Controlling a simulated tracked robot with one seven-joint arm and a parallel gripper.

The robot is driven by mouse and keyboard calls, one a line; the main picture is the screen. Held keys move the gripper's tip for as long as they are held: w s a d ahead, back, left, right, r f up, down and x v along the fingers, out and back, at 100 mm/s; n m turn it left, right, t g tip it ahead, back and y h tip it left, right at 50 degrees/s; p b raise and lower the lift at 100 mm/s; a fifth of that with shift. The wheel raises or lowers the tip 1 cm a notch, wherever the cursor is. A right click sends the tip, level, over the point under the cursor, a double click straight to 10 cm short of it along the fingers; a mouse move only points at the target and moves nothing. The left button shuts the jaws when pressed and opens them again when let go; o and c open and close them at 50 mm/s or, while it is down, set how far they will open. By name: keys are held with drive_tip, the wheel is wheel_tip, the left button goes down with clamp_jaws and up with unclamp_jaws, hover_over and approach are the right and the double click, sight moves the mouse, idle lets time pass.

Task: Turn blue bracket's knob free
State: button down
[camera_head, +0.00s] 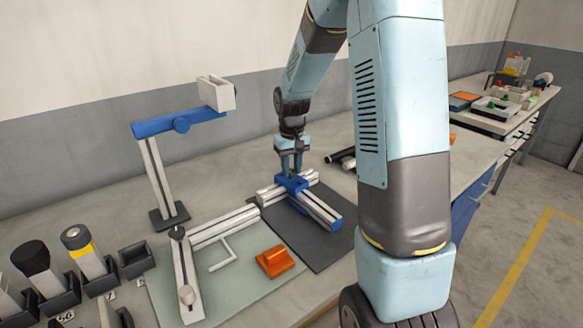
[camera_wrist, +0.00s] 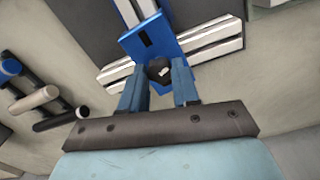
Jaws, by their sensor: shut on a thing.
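The blue bracket (camera_head: 291,184) sits where aluminium rails cross on a dark mat. In the wrist view the blue bracket (camera_wrist: 150,40) shows as a blue plate over the rails. Its dark knob (camera_wrist: 159,71) lies between my fingertips. My gripper (camera_head: 291,170) points down at the bracket from above. In the wrist view my gripper (camera_wrist: 160,78) has its two blue fingers on either side of the knob, shut on it. The knob is hidden by the fingers in the head view.
A blue-armed stand (camera_head: 160,180) with a white box rises at the left. An orange block (camera_head: 274,262) and rails lie on the green mat (camera_head: 235,293). Dark cylinders (camera_head: 342,157) lie to the right of the bracket. Several holders with rolls stand at the front left.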

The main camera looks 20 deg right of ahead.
sight(292, 171)
drive_tip(key=n, duration=1.1)
drive_tip(key=shift+n, duration=1.9)
drive_tip(key=c, duration=0.8)
unclamp_jaws()
drive_tip(key=shift+r, duration=0.1)
wheel_tip(292, 171, up, 14)
drive_tip(key=shift+f, duration=0.25)
